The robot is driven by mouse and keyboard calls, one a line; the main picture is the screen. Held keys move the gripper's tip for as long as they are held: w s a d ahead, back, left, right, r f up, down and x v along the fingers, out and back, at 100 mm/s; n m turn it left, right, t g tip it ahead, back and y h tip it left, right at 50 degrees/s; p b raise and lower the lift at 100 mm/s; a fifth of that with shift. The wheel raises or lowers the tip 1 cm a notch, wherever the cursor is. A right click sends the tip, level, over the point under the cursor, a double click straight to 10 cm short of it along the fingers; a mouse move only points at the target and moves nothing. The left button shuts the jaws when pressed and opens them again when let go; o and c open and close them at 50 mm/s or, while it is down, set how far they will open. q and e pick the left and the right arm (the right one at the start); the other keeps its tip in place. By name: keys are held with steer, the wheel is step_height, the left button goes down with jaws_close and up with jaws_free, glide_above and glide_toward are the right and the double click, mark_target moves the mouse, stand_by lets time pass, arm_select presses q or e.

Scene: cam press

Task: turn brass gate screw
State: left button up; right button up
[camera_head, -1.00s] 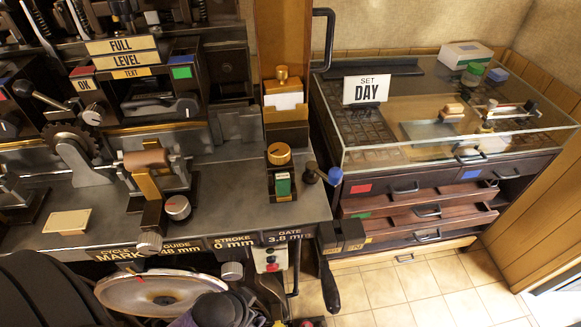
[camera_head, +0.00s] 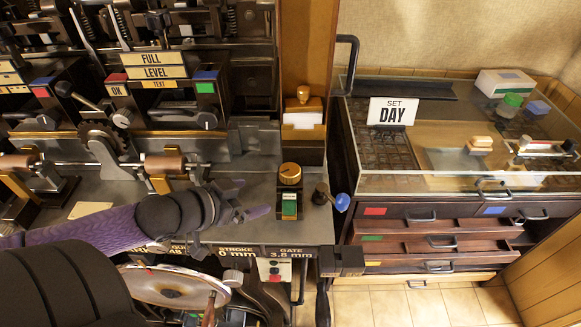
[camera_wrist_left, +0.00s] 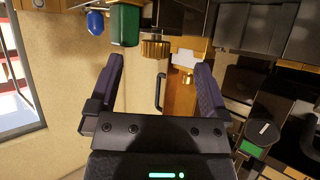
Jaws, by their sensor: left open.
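The brass gate screw (camera_head: 290,173) is a round gold knob on a dark block at the press table's right front, above the GATE 3.8 mm plate (camera_head: 291,252). A green piece (camera_head: 289,207) sits on the block just in front of it. My left gripper (camera_head: 250,198) is open and empty, to the left of the knob and apart from it in the head view. In the left wrist view the ridged brass knob (camera_wrist_left: 155,48) shows beyond and between the open fingers (camera_wrist_left: 160,66). The green piece (camera_wrist_left: 125,25) shows beside it. My right gripper is not in view.
A blue-ended lever (camera_head: 340,202) stands right of the knob block. A brass-topped card holder (camera_head: 303,120) stands behind it. A glass-topped cabinet (camera_head: 445,185) with partly open drawers fills the right.

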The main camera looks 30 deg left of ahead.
mark_target(285, 172)
arm_select(q)
steer(key=shift+t+h, duration=0.5)
steer(key=shift+h, duration=0.1)
steer(key=w+d+b, duration=0.1)
steer(key=w+b, duration=0.1)
steer(key=w, duration=0.1)
steer(key=w+b, duration=0.2)
steer(key=w, duration=0.1)
steer(key=w+d+b, duration=0.1)
steer(key=w+b, duration=0.1)
steer(key=w, duration=0.1)
steer(key=shift+d+f, duration=0.1)
steer(key=shift+d, duration=0.2)
steer(key=shift+x, duration=0.8)
